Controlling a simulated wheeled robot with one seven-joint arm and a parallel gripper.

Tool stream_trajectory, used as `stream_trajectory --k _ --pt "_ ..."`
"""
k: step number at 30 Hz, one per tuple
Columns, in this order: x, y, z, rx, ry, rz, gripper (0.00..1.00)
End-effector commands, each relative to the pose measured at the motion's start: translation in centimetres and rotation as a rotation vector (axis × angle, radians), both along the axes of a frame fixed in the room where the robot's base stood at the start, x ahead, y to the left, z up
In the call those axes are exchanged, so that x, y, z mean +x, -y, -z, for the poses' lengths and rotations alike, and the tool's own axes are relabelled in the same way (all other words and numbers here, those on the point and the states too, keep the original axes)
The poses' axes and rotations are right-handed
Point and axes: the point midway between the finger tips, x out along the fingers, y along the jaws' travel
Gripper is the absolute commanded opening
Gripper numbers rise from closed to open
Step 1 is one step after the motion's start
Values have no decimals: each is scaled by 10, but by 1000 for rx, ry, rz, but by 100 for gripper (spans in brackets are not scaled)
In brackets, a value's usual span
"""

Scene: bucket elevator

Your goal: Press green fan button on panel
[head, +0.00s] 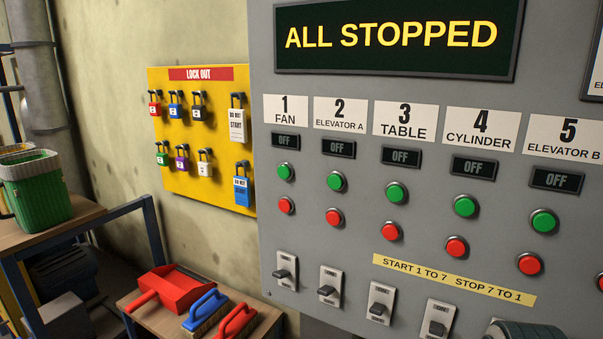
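The grey control panel (330,230) fills the right half of the head view. The green fan button (285,171) is in its leftmost column, under the label "1 FAN" (285,109) and a dark display reading "OFF" (286,141). A red button (286,205) is just below it. Nothing covers the green fan button. The top display (390,35) reads "ALL STOPPED". No gripper fingers show. A dark rounded part is cut off at the bottom right edge, and I cannot tell what it is.
Similar green and red button pairs stand to the right, with lever switches (286,271) below. A yellow lockout board (176,140) with padlocks hangs left of the panel. A low table (265,318) holds a red dustpan (172,292) and brushes. A green bin (40,187) stands far left.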

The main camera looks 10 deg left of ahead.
Motion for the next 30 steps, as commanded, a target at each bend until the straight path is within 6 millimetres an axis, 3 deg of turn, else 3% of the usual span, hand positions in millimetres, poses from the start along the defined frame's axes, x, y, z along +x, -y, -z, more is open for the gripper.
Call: stream_trajectory --k 1,6,8,30 --pt "0 0 0 0 0 0 59" --pt "0 0 0 0 0 0 12" --pt "0 0 0 0 0 0 0" --pt "0 0 0 0 0 0 0"
